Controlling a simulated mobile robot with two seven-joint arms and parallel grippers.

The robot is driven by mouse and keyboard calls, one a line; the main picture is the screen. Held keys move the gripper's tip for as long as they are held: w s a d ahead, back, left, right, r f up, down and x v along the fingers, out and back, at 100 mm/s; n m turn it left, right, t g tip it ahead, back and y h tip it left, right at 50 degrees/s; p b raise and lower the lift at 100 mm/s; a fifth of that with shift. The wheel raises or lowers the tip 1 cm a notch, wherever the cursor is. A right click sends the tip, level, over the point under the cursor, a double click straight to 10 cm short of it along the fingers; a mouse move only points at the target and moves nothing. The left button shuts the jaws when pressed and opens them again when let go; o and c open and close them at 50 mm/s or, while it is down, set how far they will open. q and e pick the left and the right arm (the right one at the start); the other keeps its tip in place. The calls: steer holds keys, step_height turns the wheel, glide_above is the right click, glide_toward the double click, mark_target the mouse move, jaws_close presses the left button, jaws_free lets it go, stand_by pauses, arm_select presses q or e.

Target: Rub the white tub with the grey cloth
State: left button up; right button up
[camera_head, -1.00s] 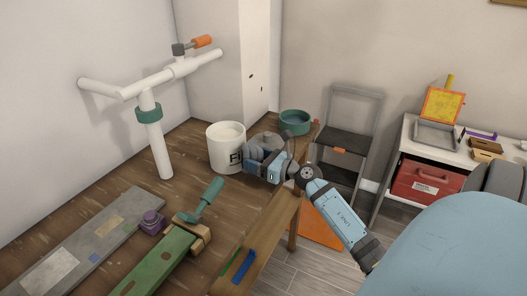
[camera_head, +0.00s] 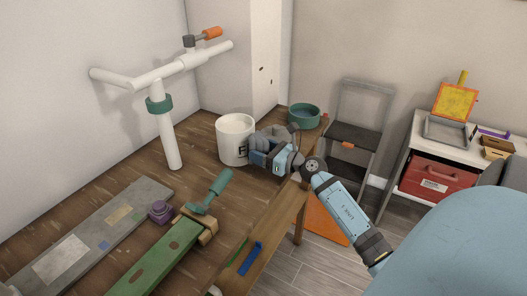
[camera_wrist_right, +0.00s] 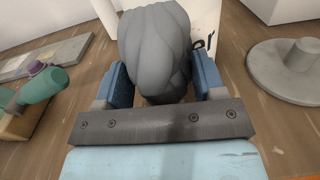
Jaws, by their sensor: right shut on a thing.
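The white tub (camera_head: 234,142) stands upright on the wooden bench, with dark lettering on its side. Part of it also shows behind the cloth in the right wrist view (camera_wrist_right: 205,22). My right gripper (camera_head: 258,155) is beside the tub's right side in the head view. It is shut on the bunched grey cloth (camera_wrist_right: 157,48), which sits between the two blue fingers in the wrist view. The cloth overlaps the tub in view; I cannot tell whether they touch. My left gripper is not in view.
A green-handled tool (camera_head: 213,190), a purple knob (camera_head: 159,211) and a green plank (camera_head: 152,258) lie to the left. A white pipe stand (camera_head: 168,135) rises behind. A teal bowl (camera_head: 303,116) is at the bench's far end. A grey disc with a post (camera_wrist_right: 285,75) is right of the cloth.

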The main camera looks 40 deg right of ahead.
steer(key=shift+w+a, duration=0.15)
steer(key=shift+w, duration=0.35)
steer(key=shift+w+a, duration=0.1)
steer(key=shift+w, duration=0.3)
steer(key=shift+d, duration=0.3)
steer(key=shift+w+d+f+b, duration=0.15)
steer(key=shift+d+b, duration=0.15)
steer(key=shift+d, duration=0.25)
steer(key=shift+w+d+r+b, duration=0.15)
steer(key=shift+d+b, duration=0.15)
steer(key=shift+d, duration=0.25)
steer(key=shift+w+d, duration=0.1)
steer(key=shift+d, duration=0.45)
steer(key=shift+w, duration=0.1)
steer(key=shift+a, duration=0.1)
